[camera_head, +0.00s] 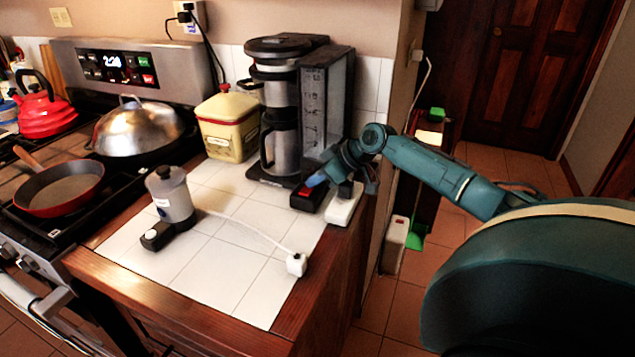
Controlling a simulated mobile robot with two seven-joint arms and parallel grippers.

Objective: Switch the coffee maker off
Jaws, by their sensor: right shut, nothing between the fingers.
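The coffee maker (278,100) is black and silver and stands upright at the back right of the tiled counter. Its metal pot (283,150) sits in its lower part. A small black box with a reddish top (306,196) lies at its front right foot; it looks like a switch. My right gripper (316,180) is shut and empty, its tips pointing down-left just above or at this box. I cannot tell whether they touch. The gripper hides part of the coffee maker's lower right side. My left gripper is not in view.
A white box (343,206) lies right of the black one, close to my gripper. A grey canister appliance (172,197) with a corded white plug (297,263) stands on the front tiles. A yellow tin (228,127) is left of the coffee maker. The stove with a red pan (62,188) is at left.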

